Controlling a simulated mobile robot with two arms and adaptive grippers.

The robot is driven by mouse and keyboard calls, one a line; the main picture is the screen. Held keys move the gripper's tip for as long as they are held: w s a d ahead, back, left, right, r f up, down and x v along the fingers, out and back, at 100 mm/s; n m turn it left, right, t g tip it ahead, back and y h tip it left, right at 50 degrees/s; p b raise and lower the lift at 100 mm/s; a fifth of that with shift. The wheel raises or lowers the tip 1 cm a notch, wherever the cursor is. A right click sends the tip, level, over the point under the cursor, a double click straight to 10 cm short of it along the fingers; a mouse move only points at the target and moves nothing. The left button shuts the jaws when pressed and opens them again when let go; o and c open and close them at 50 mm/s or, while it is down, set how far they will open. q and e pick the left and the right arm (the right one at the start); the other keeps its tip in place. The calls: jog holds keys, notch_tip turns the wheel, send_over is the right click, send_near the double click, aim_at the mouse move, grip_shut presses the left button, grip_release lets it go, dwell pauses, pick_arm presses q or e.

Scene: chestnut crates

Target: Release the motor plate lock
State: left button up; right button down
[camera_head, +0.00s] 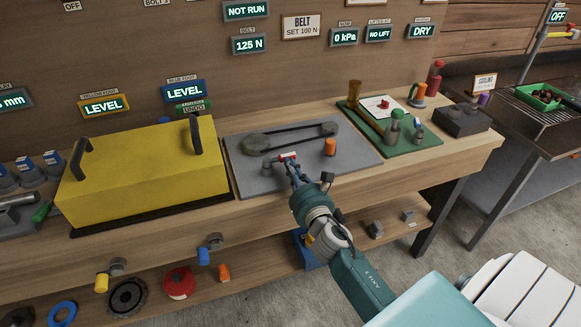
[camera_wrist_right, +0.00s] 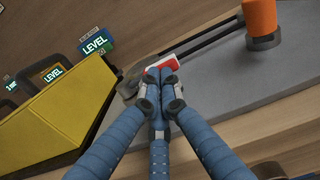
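A grey motor plate (camera_head: 258,184) lies on the bench with a dark belt (camera_head: 290,138) looped across it. A small red-and-white handle (camera_head: 288,156), which looks like the lock, is at the plate's front left, beside a grey cylindrical part (camera_head: 268,168). My right gripper (camera_head: 292,167) is at this handle. In the right wrist view its fingers (camera_wrist_right: 161,84) are drawn together and overlap the lower edge of the red handle (camera_wrist_right: 165,66). Whether the handle is pinched between them is hidden. My left gripper is not in view.
An orange knob (camera_head: 330,147) stands upright on the plate, right of the gripper. A yellow cover (camera_head: 140,170) with black handles stands close on the left. A green board (camera_head: 405,142) with upright parts lies to the right. Lit displays (camera_head: 249,44) hang on the wall behind.

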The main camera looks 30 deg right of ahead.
aim_at(291, 155)
jog(key=shift+w+d, duration=0.55)
jog(key=shift+w, duration=0.05)
jog(key=shift+w+d, duration=0.4)
jog(key=shift+w, duration=0.35)
jog(key=shift+x, duration=1.35)
jog(key=shift+w+a, duration=0.15)
jog(key=shift+a, duration=0.05)
